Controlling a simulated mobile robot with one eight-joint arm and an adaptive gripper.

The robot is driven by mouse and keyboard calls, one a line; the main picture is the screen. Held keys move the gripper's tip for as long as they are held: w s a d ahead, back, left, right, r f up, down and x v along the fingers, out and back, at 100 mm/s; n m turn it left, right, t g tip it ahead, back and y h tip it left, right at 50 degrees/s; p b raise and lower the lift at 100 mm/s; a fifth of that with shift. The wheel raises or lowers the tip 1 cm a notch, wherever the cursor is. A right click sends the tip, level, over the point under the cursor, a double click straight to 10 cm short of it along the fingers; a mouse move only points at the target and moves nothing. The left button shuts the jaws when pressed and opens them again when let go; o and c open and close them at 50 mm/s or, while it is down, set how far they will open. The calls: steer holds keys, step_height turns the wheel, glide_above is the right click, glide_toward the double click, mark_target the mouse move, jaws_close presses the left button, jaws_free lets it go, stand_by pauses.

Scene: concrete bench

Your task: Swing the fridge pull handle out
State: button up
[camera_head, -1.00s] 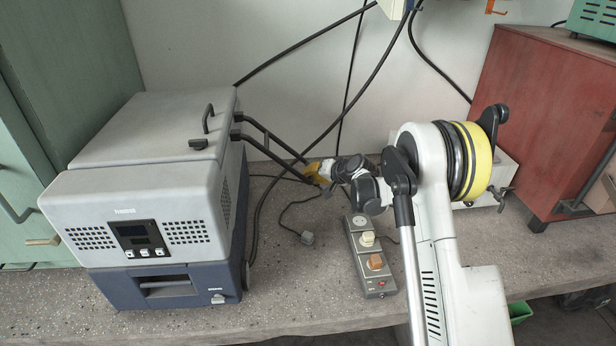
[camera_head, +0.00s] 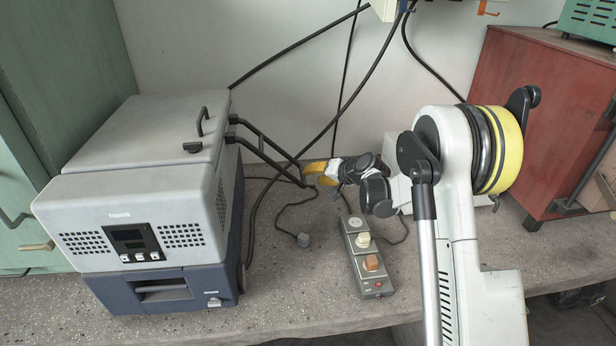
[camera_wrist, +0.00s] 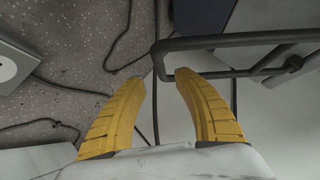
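The fridge (camera_head: 135,190) is a grey and dark-blue box at the left of the bench in the head view. Its pull handle (camera_head: 266,141), a black tube loop, sticks out from its right side toward my gripper (camera_head: 313,172). In the wrist view the yellow fingers of my gripper (camera_wrist: 164,74) are spread apart. The end bar of the pull handle (camera_wrist: 230,40) lies at the gap between the fingertips, close to them. I cannot tell whether it touches a finger. In the head view the fingers partly overlap the handle's end.
A power strip (camera_head: 362,262) lies on the bench (camera_head: 310,300) below my wrist. Black cables (camera_head: 350,95) hang along the wall behind the handle and others lie on the bench. A red cabinet (camera_head: 535,110) stands at the right. A green cabinet (camera_head: 70,70) is behind the fridge.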

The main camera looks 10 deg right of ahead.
steer(key=v, duration=0.6)
steer(key=shift+s+r, duration=0.25)
steer(key=shift+d, duration=0.15)
steer(key=s+a+r+n+g+h, duration=0.1)
steer(key=s+a+r, duration=0.1)
steer(key=s+r, duration=0.55)
steer(key=s+a+r+n+g+h, duration=0.15)
steer(key=s+r, duration=0.25)
steer(key=s, duration=0.7)
steer(key=s+d+f+h, duration=0.1)
steer(key=s, duration=0.9)
steer(key=s+d+f+n+h, duration=0.1)
steer(key=s+d+h, duration=0.1)
steer(key=s, duration=0.9)
steer(key=shift+s, duration=0.3)
steer(key=shift+f+h, duration=0.15)
steer(key=shift+h, duration=0.1)
